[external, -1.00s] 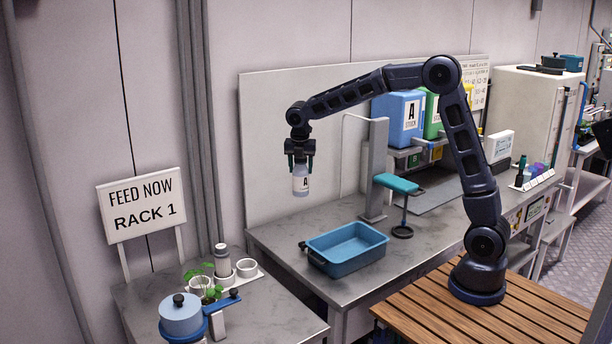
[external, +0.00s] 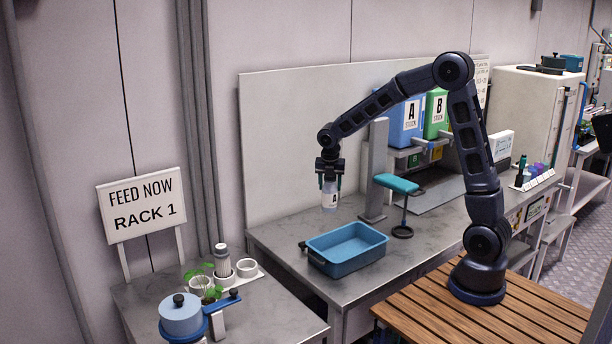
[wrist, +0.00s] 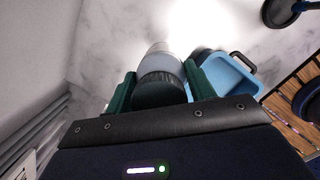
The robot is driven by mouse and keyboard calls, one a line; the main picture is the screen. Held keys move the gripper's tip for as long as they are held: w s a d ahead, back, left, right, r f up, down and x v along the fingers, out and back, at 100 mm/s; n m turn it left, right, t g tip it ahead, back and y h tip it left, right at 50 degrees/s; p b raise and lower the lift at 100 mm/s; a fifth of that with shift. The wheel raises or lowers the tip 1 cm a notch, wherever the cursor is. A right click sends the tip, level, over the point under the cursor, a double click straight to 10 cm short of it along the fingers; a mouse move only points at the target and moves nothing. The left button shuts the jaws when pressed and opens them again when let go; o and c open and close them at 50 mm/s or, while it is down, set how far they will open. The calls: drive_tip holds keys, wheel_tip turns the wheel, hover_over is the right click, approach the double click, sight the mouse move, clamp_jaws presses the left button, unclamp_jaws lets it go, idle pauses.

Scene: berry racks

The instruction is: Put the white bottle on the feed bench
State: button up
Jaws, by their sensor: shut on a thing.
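The white bottle (external: 330,199) hangs upright in my gripper (external: 329,178), with a label reading A on its side. My gripper is shut on its upper part. In the wrist view the bottle (wrist: 160,66) shows between the green fingers of my gripper (wrist: 160,88), its dark cap nearest the camera. The feed bench (external: 285,240), a grey-topped bench, lies below. The bottle is over its back part, behind the blue tray; I cannot tell exactly how far its base is above the top.
A blue tray (external: 318,258) stands on the bench in front of the bottle. A teal-topped stand (external: 397,184) and a grey post (external: 377,170) are to the right. A lower table (external: 140,296) at the left holds a pot (external: 181,315) and cups. Bench top left of the tray is clear.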

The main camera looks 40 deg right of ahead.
sight(329, 208)
wheel_tip(329, 208, down, 10)
drive_tip(key=shift+f, duration=0.2)
idle(0.3)
drive_tip(key=o, duration=1.5)
drive_tip(key=shift+f, duration=0.15)
drive_tip(key=shift+o, duration=0.2)
